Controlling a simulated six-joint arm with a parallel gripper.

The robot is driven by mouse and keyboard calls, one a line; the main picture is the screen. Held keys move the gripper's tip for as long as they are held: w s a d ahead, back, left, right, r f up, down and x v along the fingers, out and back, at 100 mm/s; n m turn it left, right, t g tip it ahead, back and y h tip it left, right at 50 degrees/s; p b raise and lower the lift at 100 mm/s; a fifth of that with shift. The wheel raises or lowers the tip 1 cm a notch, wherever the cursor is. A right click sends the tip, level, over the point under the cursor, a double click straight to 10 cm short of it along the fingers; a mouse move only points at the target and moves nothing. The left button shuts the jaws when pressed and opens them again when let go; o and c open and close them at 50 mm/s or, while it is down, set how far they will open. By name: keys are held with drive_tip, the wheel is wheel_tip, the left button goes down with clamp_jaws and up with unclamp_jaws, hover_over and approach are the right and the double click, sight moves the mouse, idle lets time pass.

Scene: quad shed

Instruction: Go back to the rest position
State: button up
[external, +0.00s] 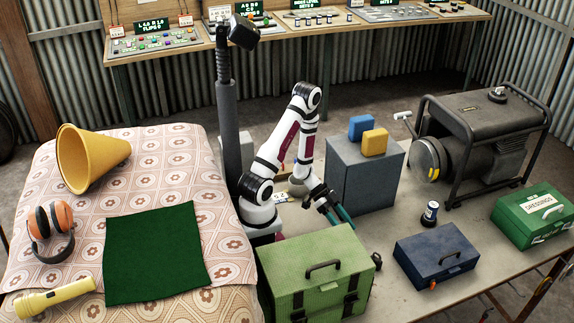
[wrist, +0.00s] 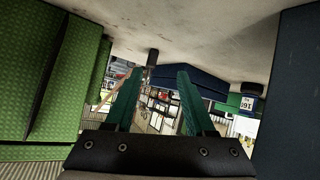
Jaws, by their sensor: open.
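My gripper (external: 338,212) has teal fingers and hangs low over the grey table (external: 393,250), between the green case and the grey box. In the wrist view my gripper (wrist: 154,92) has its two fingers spread apart with nothing between them. The wrist view looks tilted over, with the table surface along its top. My white arm is bent, with its elbow raised and its forearm pointing down.
A green case (external: 318,278) stands close in front of my gripper, and a grey box (external: 362,178) with blue and yellow blocks behind it. A blue toolbox (external: 436,256), a small can (external: 430,213), a green dressings box (external: 532,215) and a generator (external: 477,145) stand rightward.

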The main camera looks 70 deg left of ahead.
drive_tip(key=a+n+y, duration=0.2)
drive_tip(key=a, duration=0.1)
drive_tip(key=a+n+y, duration=0.1)
drive_tip(key=a, duration=0.1)
drive_tip(key=shift+s+a+f+n, duration=0.1)
drive_tip(key=shift+s+f+n, duration=0.3)
drive_tip(key=a+n+y, duration=0.1)
drive_tip(key=a, duration=0.1)
drive_tip(key=a+n+y, duration=0.1)
drive_tip(key=a, duration=0.1)
drive_tip(key=a+n+y, duration=0.1)
drive_tip(key=a, duration=0.1)
drive_tip(key=shift+a+r+n, duration=0.1)
drive_tip(key=shift+r+n, duration=0.2)
drive_tip(key=shift+r, duration=0.1)
drive_tip(key=a+r+n+y, duration=0.3)
drive_tip(key=a+r+y, duration=0.55)
drive_tip(key=a, duration=0.25)
drive_tip(key=s+d+r+m+g+h, duration=0.1)
drive_tip(key=s+d+r+m+g, duration=0.3)
drive_tip(key=s+d+r, duration=0.4)
drive_tip(key=s+d, duration=0.4)
drive_tip(key=d, duration=0.1)
drive_tip(key=shift+s+r+m+g+h, duration=0.2)
drive_tip(key=shift+s+m+g+h, duration=0.1)
drive_tip(key=shift+g+h, duration=0.1)
